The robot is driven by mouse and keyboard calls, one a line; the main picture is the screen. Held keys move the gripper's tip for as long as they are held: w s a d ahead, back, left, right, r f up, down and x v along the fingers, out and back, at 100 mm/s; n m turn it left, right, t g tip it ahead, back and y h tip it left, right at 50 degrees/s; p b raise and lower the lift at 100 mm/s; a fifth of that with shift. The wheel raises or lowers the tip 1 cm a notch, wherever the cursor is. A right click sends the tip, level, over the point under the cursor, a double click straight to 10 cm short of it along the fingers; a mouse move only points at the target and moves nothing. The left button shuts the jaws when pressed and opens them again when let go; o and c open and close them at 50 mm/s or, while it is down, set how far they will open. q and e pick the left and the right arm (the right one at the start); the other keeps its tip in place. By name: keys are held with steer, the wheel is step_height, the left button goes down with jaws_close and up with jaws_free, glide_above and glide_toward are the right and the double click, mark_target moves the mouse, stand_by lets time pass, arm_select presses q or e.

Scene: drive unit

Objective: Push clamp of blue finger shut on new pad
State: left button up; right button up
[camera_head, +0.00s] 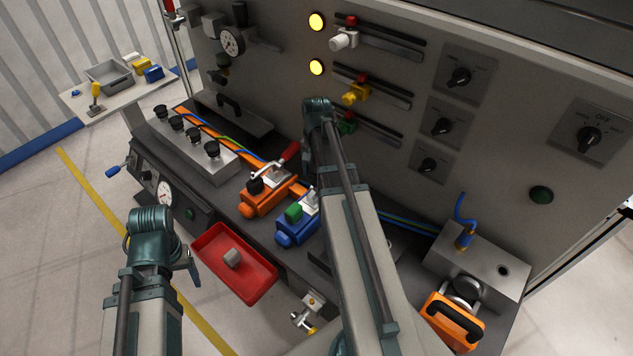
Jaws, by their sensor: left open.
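The blue finger (284,239) sits on the dark bench in the middle, right of the orange finger. A green pad (293,213) lies on it. The silver metal of its clamp (312,201) shows beside the pad; the rest, including any handle, is hidden behind my right arm, so I cannot tell how far it is closed. My left gripper (192,268) is open, low at the left beside the red tray, apart from the blue finger. My right arm reaches up past the blue finger's right side; its gripper is hidden behind the arm.
An orange finger (257,206) with a red-handled clamp (290,151) stands left of the blue one. A red tray (253,288) holds a grey block (232,258). A panel with knobs rises behind. A metal box (490,262) stands at right. Floor is free at far left.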

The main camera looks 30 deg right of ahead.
steer(key=shift+f, duration=0.6)
jaws_close()
stand_by(1.1)
